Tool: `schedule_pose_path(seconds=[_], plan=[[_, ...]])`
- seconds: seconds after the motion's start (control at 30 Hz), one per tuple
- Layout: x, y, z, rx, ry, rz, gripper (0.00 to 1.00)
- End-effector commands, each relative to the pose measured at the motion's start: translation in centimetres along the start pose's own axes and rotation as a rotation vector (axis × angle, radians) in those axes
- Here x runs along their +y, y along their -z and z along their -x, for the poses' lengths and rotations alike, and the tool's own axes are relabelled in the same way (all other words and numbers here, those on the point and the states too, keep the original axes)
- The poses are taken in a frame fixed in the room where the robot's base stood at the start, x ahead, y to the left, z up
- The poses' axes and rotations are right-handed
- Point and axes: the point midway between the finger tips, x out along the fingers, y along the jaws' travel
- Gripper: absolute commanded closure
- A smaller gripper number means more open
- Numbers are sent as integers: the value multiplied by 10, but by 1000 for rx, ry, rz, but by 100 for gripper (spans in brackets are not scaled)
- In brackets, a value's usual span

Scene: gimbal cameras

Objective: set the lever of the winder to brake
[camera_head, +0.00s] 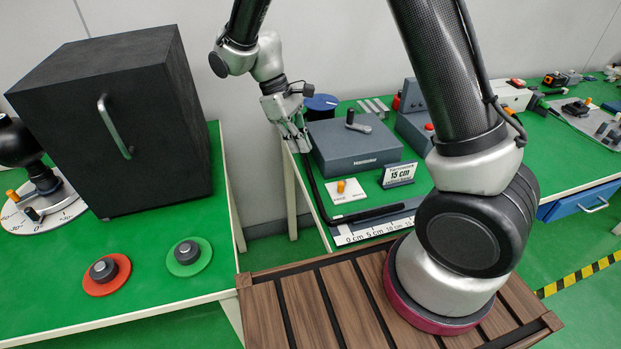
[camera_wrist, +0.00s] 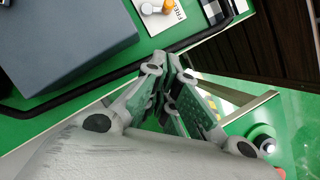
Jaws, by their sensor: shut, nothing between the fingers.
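The winder is a grey box (camera_head: 355,148) with a black crank (camera_head: 357,124) on top and a blue drum (camera_head: 321,102) behind it. A white plate (camera_head: 333,195) with small lettering lies at its front, bearing a lever with an orange knob (camera_head: 341,186). In the wrist view the orange knob (camera_wrist: 147,9) is at the top edge, and the plate's lettering near it seems to read FREE; which setting the lever points to is unclear. My gripper (camera_head: 303,147) is shut and empty at the box's left side, apart from the lever. Its fingertips (camera_wrist: 172,62) show in the wrist view.
A black bar (camera_head: 368,214) runs around the winder's left and front. A sign reading 15 cm (camera_head: 398,174) stands beside the plate, and a centimetre scale (camera_head: 375,229) lies in front. A black cabinet (camera_head: 120,120) stands on the left table.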

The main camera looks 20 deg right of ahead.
Motion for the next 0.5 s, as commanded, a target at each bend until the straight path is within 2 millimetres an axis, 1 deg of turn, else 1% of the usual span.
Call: schedule_pose_path(seconds=[0.03, 0.07, 0.4, 0.5], plan=[[3, 4, 7, 13, -8, 13, 100], [4, 4, 8, 13, -11, 26, 100], [4, 2, 7, 8, -10, 46, 100], [4, 2, 4, 7, -10, 46, 100]])
